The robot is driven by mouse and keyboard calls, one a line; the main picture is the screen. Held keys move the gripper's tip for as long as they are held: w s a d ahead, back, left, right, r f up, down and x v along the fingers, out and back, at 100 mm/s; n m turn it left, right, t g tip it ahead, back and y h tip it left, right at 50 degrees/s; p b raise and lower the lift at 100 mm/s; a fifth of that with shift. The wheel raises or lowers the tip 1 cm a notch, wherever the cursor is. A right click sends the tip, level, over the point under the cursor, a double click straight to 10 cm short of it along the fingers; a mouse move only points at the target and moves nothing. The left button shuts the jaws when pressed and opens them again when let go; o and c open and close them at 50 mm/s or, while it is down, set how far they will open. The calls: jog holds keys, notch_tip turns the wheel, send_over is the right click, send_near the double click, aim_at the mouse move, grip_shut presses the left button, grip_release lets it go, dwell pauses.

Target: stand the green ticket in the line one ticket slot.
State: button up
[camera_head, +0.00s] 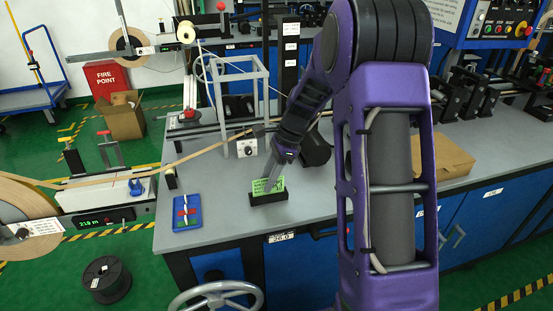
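The green ticket (257,186) has dark printed lines and stands near the front edge of the grey bench. Its lower edge meets a small black block (269,198), which looks like a ticket slot; I cannot read a line number on it. My gripper (270,184) reaches down from the upper right, with its fingertips at the ticket, overlapping its face. The view is too small to tell whether the fingers pinch the ticket or are apart. The bottom of the ticket is hidden by the block.
A blue tray (180,223) with small tools lies left of the block. A grey metal frame (240,80) and a tan tape strand (205,152) are behind. An open cardboard box (455,158) sits at right, partly behind my arm. The bench between tray and block is clear.

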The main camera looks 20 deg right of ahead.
jog(key=p+v, duration=0.2)
jog(key=v, duration=1.5)
